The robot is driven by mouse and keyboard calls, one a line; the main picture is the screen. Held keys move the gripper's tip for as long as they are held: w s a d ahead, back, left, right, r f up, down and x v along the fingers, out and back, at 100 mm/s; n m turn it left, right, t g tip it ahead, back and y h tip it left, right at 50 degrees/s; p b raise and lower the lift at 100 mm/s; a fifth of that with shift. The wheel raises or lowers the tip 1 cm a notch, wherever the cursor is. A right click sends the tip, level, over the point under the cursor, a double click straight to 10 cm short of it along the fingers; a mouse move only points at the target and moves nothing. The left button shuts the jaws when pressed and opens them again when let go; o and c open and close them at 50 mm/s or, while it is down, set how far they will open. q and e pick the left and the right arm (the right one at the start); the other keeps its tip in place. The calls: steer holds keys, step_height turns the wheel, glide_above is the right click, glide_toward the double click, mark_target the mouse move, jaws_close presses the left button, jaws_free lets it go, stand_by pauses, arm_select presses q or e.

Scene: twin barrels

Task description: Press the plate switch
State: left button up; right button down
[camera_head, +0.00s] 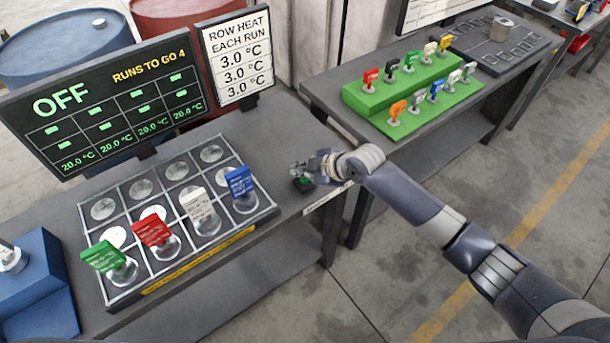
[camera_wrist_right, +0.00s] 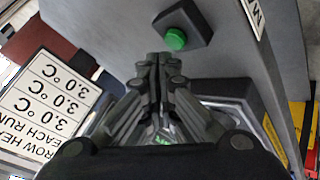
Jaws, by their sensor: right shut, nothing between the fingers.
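The plate switch (camera_head: 303,185) is a small dark box with a green button, near the front right corner of the grey table. In the right wrist view its green button (camera_wrist_right: 175,39) is fully visible, past the fingertips and slightly to the right. My right gripper (camera_head: 299,170) is shut and empty, with its fingers just by the switch. In the wrist view the closed fingertips (camera_wrist_right: 158,58) look apart from the button; the exact gap is hard to tell. The screen (camera_head: 110,103) reads OFF and RUNS TO GO 4. My left gripper is not in view.
A gridded plate (camera_head: 150,265) left of the switch holds green, red, white and blue tagged pieces in its front row. A sign (camera_head: 236,55) lists 3.0 °C three times. A second table holds a green stepped stand (camera_head: 372,100) with several tagged pieces. Barrels (camera_head: 60,45) stand behind.

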mark_target(303, 181)
step_height(303, 181, up, 6)
steer(key=p, duration=0.5)
